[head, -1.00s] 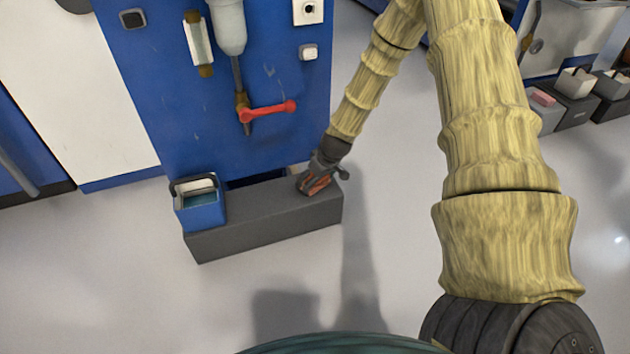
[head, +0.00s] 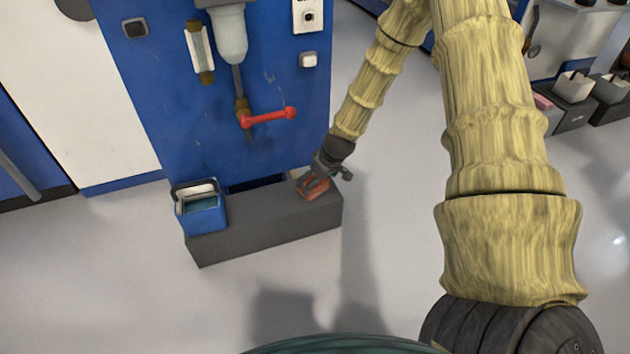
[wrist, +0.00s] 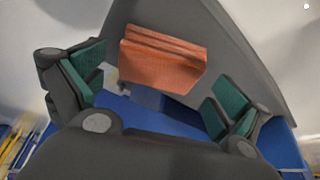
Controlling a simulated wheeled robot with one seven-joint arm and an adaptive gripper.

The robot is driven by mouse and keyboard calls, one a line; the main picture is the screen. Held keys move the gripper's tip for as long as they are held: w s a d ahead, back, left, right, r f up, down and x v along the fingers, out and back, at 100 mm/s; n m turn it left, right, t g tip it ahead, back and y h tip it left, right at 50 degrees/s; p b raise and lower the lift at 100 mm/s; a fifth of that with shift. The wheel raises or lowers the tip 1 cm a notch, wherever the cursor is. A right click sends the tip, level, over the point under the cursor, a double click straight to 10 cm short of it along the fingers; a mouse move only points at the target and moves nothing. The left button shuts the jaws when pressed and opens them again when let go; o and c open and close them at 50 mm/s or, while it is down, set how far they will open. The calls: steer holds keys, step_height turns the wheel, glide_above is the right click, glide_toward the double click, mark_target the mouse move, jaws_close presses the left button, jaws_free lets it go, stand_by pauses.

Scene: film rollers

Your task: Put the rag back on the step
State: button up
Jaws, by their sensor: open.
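The rag (head: 313,187) is a folded orange-brown cloth on the right part of the dark grey step (head: 260,217), at the foot of the blue machine. In the wrist view the rag (wrist: 163,58) lies on the grey step surface (wrist: 232,50), ahead of and between the fingers. My gripper (head: 318,179) is right at the rag in the head view and partly covers it. In the wrist view my gripper (wrist: 155,92) is open, its green pads spread apart with neither visibly touching the rag.
A blue bucket (head: 202,214) stands on the left end of the step. A red valve handle (head: 268,117) sticks out from the blue machine (head: 160,110) above. Grey boxes (head: 575,88) stand at the far right. The floor in front of the step is clear.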

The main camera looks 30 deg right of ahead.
steer(key=a+p+v, duration=0.1)
steer(key=p+v, duration=0.2)
steer(key=v, duration=0.5)
steer(key=s+a+f+g, duration=0.1)
steer(key=s+a+f, duration=0.4)
steer(key=s, duration=0.7)
steer(key=s+a+f+m+g, duration=0.1)
steer(key=s+a+f+g, duration=0.1)
steer(key=s+a+f, duration=0.3)
steer(key=s+a+f+m+g, duration=0.1)
steer(key=s+a+f, duration=0.5)
steer(key=s, duration=1.2)
steer(key=a, duration=0.4)
steer(key=shift+s+g+h+p, duration=0.3)
steer(key=shift+h+p, duration=0.1)
steer(key=shift+a, duration=0.1)
step_height(320, 180, up, 43)
steer(key=p, duration=4.3)
